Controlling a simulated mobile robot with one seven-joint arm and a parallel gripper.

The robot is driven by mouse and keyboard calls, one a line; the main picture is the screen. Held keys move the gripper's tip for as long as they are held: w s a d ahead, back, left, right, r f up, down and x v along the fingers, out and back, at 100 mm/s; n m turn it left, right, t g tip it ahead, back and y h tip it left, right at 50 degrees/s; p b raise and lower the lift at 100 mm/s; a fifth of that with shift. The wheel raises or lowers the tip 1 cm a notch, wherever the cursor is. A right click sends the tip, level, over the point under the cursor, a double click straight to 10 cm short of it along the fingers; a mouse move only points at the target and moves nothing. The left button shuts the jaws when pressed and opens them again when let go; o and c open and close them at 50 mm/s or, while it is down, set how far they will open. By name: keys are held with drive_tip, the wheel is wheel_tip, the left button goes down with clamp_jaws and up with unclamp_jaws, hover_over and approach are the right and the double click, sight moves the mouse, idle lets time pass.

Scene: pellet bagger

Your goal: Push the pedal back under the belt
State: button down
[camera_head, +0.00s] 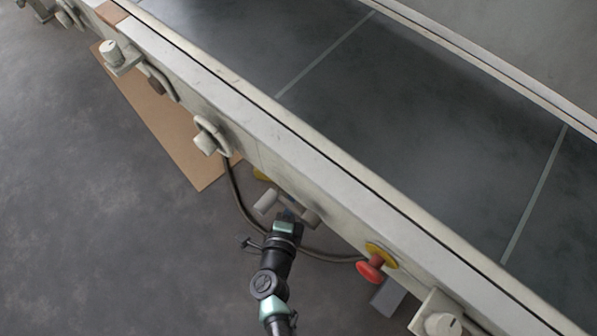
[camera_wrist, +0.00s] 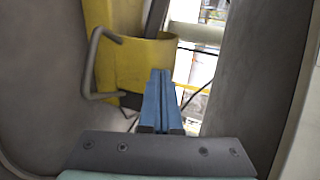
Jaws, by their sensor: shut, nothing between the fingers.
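The yellow pedal (camera_wrist: 120,65), seen in the wrist view just beyond my fingers, has a curved yellow shell and a grey bent bar on its left. In the head view only a small yellow piece, likely the pedal (camera_head: 261,174), shows at the belt frame's lower edge; the rest is hidden under the frame. My gripper (camera_wrist: 160,72) is shut and empty, its blue fingers pointing at the yellow shell. I cannot tell whether they touch it. In the head view my gripper (camera_head: 287,212) is low beside the belt frame, partly hidden. The dark belt (camera_head: 400,130) runs diagonally above.
A dark cable (camera_head: 240,200) loops on the floor around my gripper. A red stop button (camera_head: 370,270) and white knobs (camera_head: 207,140) stick out from the frame. A brown board (camera_head: 170,130) lies at upper left. The grey floor (camera_head: 100,250) at left is clear.

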drive_tip(key=w+b, duration=0.2)
drive_tip(key=w, duration=0.4)
drive_tip(key=shift+d+f, duration=0.35)
drive_tip(key=shift+w, duration=0.15)
drive_tip(key=w+d, duration=0.2)
drive_tip(key=w, duration=0.1)
drive_tip(key=shift+w+d, duration=0.1)
drive_tip(key=shift+d, duration=0.15)
drive_tip(key=shift+w+r, duration=0.1)
drive_tip(key=shift+w, duration=0.05)
drive_tip(key=shift+d, duration=0.1)
